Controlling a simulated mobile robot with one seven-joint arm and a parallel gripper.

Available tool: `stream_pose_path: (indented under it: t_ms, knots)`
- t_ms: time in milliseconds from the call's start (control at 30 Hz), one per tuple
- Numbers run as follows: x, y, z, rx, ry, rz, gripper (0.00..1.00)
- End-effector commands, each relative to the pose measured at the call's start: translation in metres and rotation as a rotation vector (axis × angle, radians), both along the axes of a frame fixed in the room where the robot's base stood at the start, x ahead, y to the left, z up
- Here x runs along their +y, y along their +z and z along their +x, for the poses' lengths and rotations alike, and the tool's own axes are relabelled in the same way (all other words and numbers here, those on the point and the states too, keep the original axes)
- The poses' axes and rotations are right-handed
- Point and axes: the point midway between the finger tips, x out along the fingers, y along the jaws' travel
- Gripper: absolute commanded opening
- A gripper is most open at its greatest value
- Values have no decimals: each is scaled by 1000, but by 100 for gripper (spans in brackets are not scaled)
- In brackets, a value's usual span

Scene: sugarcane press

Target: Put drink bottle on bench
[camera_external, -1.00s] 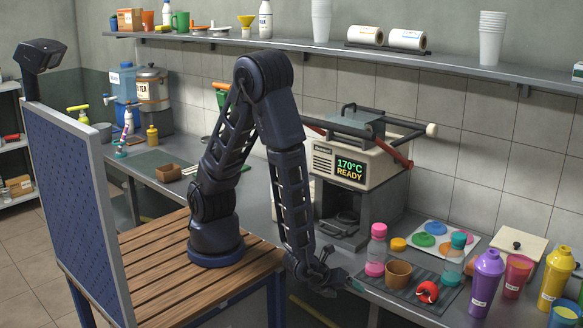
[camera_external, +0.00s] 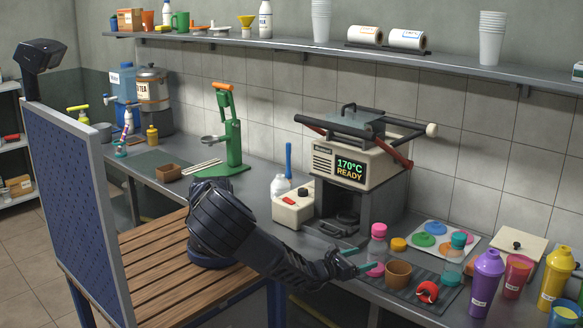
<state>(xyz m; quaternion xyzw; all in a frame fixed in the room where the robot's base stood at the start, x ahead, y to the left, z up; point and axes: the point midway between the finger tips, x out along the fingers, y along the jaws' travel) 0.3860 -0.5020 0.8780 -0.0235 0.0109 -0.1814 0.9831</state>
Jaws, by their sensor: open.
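A clear bottle with a pink cap (camera_external: 378,238) stands upright on a dark mat on the grey counter (camera_external: 268,182). A second clear bottle with a teal cap (camera_external: 457,250) stands farther right on the same mat. I cannot tell which is the drink bottle. My gripper (camera_external: 362,260) is open and reaches low from the left toward the pink-capped bottle. Its fingertips are close to the bottle's lower part and partly overlap it in view; I cannot tell whether they touch. A wooden slatted bench (camera_external: 160,285) is under my arm base.
A brown cup (camera_external: 398,274), a yellow lid (camera_external: 399,244) and a red ring-shaped thing (camera_external: 427,292) crowd the mat. A sealing machine (camera_external: 350,165) stands behind. Purple (camera_external: 485,280) and yellow (camera_external: 556,275) shakers stand right. The bench's front slats are clear.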

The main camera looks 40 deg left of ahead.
Motion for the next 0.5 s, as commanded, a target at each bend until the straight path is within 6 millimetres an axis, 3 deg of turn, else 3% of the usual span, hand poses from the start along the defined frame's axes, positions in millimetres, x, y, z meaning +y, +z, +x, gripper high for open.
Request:
stream_pose_path:
  t_ms: [500]
  knots:
    - [-9,6,26,-33,-29,44,81]
